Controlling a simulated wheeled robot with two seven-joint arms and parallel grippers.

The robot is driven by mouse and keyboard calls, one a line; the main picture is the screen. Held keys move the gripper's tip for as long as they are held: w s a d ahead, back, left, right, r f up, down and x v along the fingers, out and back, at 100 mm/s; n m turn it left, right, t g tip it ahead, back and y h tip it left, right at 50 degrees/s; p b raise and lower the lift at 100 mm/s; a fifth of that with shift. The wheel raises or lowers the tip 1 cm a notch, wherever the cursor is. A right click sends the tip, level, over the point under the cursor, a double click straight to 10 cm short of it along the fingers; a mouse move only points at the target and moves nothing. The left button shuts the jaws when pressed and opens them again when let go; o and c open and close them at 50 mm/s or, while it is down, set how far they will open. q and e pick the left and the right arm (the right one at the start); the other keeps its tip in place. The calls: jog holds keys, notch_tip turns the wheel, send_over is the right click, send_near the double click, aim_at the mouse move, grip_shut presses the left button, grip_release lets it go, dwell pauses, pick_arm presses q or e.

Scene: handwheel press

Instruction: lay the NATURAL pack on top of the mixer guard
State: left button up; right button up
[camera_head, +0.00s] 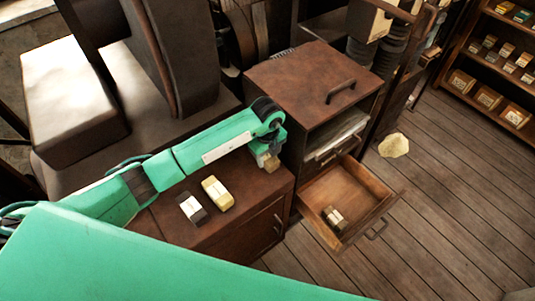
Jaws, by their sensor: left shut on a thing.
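My left gripper (268,157) is at the end of the green arm, above the right end of the low brown cabinet top. It is shut on a small tan block (272,165), mostly hidden by the gripper. I cannot read a label on it, so I cannot tell if it is the NATURAL pack. A yellow pack (217,193) and a dark pack with a white face (192,208) lie on the cabinet top, left of the gripper. A small pack (335,218) lies in the open drawer. I cannot tell which part is the mixer guard. My right gripper is not in view.
A taller brown cabinet (300,75) with a handle on top stands just beyond the gripper. Its open drawer (372,216) juts out over the plank floor. Heavy dark machinery (165,60) stands behind the arm. A shelf with small boxes (487,95) is far right.

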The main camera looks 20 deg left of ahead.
pick_arm(q)
jog(key=shift+f, duration=0.15)
jog(key=o, duration=1)
